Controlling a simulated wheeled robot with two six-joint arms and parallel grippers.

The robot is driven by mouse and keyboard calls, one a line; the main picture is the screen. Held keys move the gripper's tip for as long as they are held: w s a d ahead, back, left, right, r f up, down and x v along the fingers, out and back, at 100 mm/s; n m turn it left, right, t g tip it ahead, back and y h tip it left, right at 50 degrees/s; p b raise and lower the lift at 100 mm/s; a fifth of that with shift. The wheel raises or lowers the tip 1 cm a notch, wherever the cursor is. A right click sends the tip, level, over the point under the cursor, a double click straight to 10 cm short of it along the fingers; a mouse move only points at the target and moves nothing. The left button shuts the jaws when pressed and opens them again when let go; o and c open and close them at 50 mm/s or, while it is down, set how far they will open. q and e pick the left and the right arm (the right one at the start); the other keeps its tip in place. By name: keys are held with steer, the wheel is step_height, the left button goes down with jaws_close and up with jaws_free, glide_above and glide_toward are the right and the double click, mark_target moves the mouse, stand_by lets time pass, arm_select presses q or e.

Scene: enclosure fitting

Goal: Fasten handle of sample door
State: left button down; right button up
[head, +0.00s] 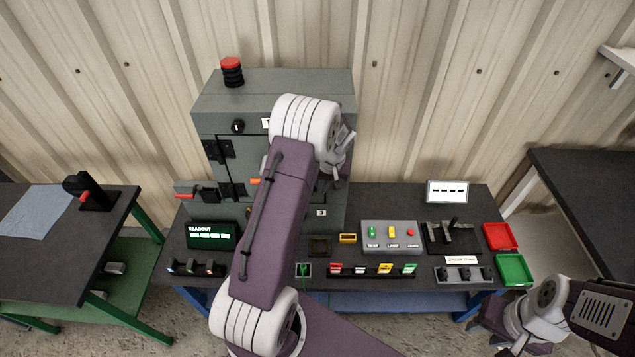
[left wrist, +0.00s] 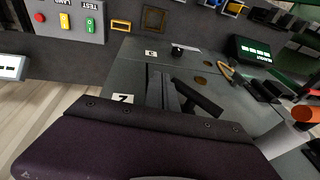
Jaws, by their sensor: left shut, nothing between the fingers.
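The grey cabinet (head: 275,95) stands at the back of the bench; my left arm covers much of its front in the head view. A red-tipped handle (head: 190,195) shows at its left side, and an orange grip (head: 255,181) beside my arm. My left gripper (head: 345,140) is mostly hidden behind my wrist. In the left wrist view its fingers (left wrist: 164,92) are shut and empty in front of the cabinet face (left wrist: 200,60). A black bar (left wrist: 198,97) lies close beside them; whether they touch it is unclear. I cannot tell which door is the sample door.
The bench carries a readout (head: 212,236), a button panel (head: 392,236), several small switches, a red tray (head: 500,237) and a green tray (head: 514,268). My right arm is at lower right. A side table (head: 60,265) stands left.

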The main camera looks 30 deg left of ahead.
arm_select(q)
steer(key=shift+s+a+f+b, duration=0.1)
steer(key=shift+a+f+b, duration=0.15)
steer(key=shift+f+b, duration=0.55)
stand_by(0.9)
steer(key=w+b+v, duration=0.1)
steer(key=v, duration=0.8)
steer(key=shift+s, duration=0.5)
steer(key=shift+r, duration=0.1)
